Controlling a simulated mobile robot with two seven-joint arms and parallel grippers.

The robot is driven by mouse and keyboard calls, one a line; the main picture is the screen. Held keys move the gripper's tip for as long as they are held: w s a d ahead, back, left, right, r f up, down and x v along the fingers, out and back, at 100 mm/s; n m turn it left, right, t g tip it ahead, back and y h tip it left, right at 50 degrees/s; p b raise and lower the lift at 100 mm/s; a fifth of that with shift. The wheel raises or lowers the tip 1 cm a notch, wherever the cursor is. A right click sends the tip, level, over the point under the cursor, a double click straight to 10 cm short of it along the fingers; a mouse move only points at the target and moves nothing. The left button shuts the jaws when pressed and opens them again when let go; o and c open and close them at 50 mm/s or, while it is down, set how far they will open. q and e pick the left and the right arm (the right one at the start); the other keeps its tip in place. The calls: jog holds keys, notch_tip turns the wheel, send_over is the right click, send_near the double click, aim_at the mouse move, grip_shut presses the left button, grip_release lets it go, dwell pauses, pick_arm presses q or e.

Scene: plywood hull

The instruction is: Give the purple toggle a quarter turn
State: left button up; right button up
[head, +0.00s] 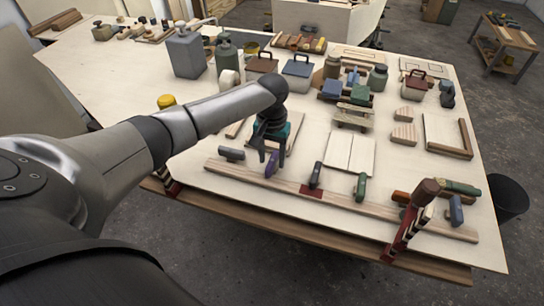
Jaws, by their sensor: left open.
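The purple toggle (271,164) stands on a long wooden rail (335,200) along the front of the workbench. It appears upright, with its upper part close to my gripper's fingers. My left gripper (267,151) points down from the end of the arm, just above and behind the toggle. Its jaws are open; I cannot tell whether a finger touches the toggle. My right gripper is out of view.
On the same rail are a grey toggle (231,154), a dark toggle (316,174), a green toggle (361,186) and a blue toggle (456,210). A red-and-brown clamp (411,222) rises at the front right. Canisters and boxes crowd the back.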

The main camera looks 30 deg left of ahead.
pick_arm(q)
grip_shut()
dwell(0.3)
dwell(0.4)
